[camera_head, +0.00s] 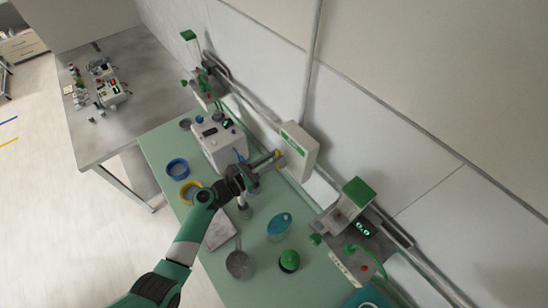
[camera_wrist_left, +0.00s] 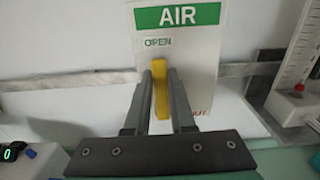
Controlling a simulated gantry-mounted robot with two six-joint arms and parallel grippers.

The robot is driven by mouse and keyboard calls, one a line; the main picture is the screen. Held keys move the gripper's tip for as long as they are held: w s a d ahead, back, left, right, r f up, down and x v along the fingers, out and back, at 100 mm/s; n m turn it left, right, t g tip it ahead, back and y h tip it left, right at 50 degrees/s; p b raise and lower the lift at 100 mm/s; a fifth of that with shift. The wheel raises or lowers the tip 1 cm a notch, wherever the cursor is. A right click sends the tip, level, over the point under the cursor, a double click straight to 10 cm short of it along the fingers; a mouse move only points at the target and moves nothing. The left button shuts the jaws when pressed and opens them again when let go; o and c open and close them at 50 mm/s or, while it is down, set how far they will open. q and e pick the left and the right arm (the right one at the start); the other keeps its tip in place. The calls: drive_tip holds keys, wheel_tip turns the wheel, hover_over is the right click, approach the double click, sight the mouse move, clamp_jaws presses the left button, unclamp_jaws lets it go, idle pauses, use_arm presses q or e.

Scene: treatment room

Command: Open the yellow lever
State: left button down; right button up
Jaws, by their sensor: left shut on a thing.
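The yellow lever (camera_wrist_left: 161,98) sits on a white panel (camera_wrist_left: 208,52) with a green AIR sign. In the left wrist view it stands roughly upright between my fingers, below the word OPEN. Red lettering at the panel's lower right is partly hidden by a finger. My left gripper (camera_wrist_left: 160,72) is shut on the lever, one finger on each side. In the head view my left gripper (camera_head: 270,160) reaches the wall-side panel (camera_head: 300,152), and only a little of the yellow lever (camera_head: 278,154) shows. My right gripper is not in view.
The green table (camera_head: 160,144) holds a white device (camera_head: 219,146), a blue ring (camera_head: 177,169), a grey pan (camera_head: 239,264), a teal-lidded container (camera_head: 280,225) and a green-topped item (camera_head: 289,261). Wall units with green parts (camera_head: 359,191) flank the panel. A grey table (camera_head: 150,75) stands beyond.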

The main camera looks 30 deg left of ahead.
use_arm(q)
drive_tip(key=c, duration=0.8)
unclamp_jaws()
drive_tip(key=shift+o, duration=0.2)
drive_tip(key=p+v, duration=0.1)
drive_tip(key=v, duration=1)
drive_tip(key=shift+s+a, duration=0.2)
drive_tip(key=shift+s, duration=0.1)
